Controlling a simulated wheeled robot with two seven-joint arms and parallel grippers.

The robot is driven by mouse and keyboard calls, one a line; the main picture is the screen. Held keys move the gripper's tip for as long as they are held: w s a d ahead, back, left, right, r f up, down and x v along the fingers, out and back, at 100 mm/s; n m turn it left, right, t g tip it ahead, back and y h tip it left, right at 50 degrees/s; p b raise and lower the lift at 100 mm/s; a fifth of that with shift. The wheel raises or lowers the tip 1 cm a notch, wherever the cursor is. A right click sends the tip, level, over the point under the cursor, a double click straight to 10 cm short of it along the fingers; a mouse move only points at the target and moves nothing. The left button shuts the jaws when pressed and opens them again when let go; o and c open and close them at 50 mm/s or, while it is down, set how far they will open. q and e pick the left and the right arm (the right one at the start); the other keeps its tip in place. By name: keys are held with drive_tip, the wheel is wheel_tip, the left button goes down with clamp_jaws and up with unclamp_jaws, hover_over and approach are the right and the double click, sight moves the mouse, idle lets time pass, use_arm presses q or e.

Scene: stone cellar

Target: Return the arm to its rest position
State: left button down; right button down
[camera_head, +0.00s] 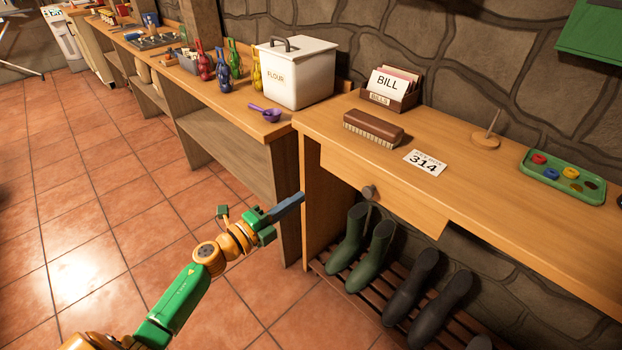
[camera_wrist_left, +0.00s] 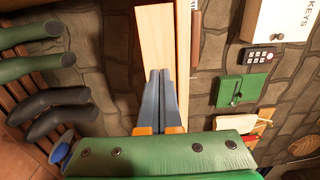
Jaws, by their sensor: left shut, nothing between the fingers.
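My left arm comes in from the lower left in the head view, with green and orange links. My left gripper (camera_head: 288,207) is shut and empty, in front of the table's left end and below its top. In the left wrist view its blue-grey fingers (camera_wrist_left: 159,84) are together, pointing toward the drawer front (camera_wrist_left: 156,40). The fingers look apart from the table. My right gripper is not in view.
The table (camera_head: 480,210) holds a brush (camera_head: 373,129), a bill box (camera_head: 389,96), a 314 card (camera_head: 425,163), a spindle (camera_head: 486,138) and a green tray (camera_head: 563,177). Boots (camera_head: 350,240) stand on a slatted rack below. A flour bin (camera_head: 297,72) stands left. Tiled floor (camera_head: 100,220) is clear.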

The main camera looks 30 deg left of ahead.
use_arm(q)
drive_tip(key=s+a+f+n+g+y+p, duration=0.1)
drive_tip(key=s+f+n+g+y+p, duration=0.25)
drive_tip(key=s+f+n, duration=0.5)
drive_tip(key=s+a+f+n+g+y+p, duration=0.1)
drive_tip(key=s+f+n+g+y+p, duration=0.3)
drive_tip(key=f, duration=0.8)
drive_tip(key=s+d+f+n+g+p, duration=0.1)
drive_tip(key=s+d+f+n+g, duration=0.2)
drive_tip(key=s, duration=1)
drive_tip(key=s+d+f+n+g+h+p, duration=0.1)
drive_tip(key=s+d+f+n+g, duration=0.3)
drive_tip(key=s, duration=0.9)
wheel_tip(320, 180, down, 2)
drive_tip(key=shift+s+d+f+g+p, duration=0.15)
drive_tip(key=shift+d+g+p, duration=0.25)
drive_tip(key=shift+g+p, duration=0.25)
